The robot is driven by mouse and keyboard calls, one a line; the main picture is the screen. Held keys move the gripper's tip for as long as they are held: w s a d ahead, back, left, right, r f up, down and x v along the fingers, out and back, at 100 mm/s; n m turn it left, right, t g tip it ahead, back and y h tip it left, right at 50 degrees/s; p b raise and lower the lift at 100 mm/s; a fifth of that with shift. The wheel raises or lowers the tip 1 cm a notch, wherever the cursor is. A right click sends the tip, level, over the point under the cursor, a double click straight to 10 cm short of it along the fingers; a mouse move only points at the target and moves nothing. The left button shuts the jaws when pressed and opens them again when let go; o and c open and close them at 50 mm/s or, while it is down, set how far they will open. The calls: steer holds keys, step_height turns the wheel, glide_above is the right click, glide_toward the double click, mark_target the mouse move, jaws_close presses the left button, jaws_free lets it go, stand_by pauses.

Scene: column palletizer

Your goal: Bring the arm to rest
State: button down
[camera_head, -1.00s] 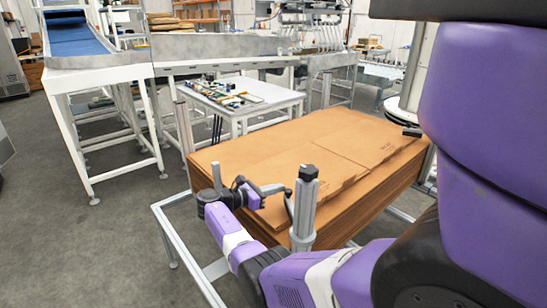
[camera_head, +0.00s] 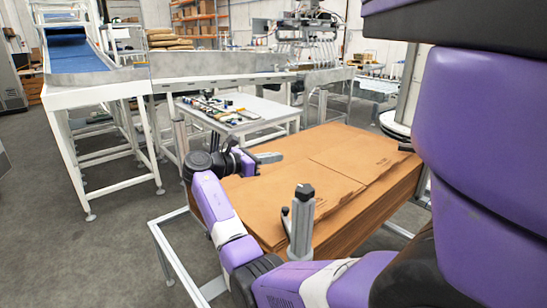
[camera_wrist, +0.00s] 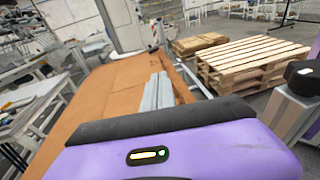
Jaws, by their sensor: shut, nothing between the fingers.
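My gripper (camera_head: 268,157) is at the end of my purple and black arm, above the far left part of the cardboard stack in the head view. Its fingers point right and are together, with nothing held. In the wrist view the grey fingers (camera_wrist: 158,92) lie side by side over brown cardboard. The purple and black wrist housing fills the bottom of that view.
The stack of flat cardboard (camera_head: 340,160) sits in a metal frame with a grey post (camera_head: 302,225) close to my arm. A white table (camera_head: 240,119) with small parts stands behind. A conveyor (camera_head: 80,58) is at left. Wooden pallets (camera_wrist: 255,62) show in the wrist view.

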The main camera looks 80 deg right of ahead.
steer(key=shift+r, duration=0.2)
stand_by(0.5)
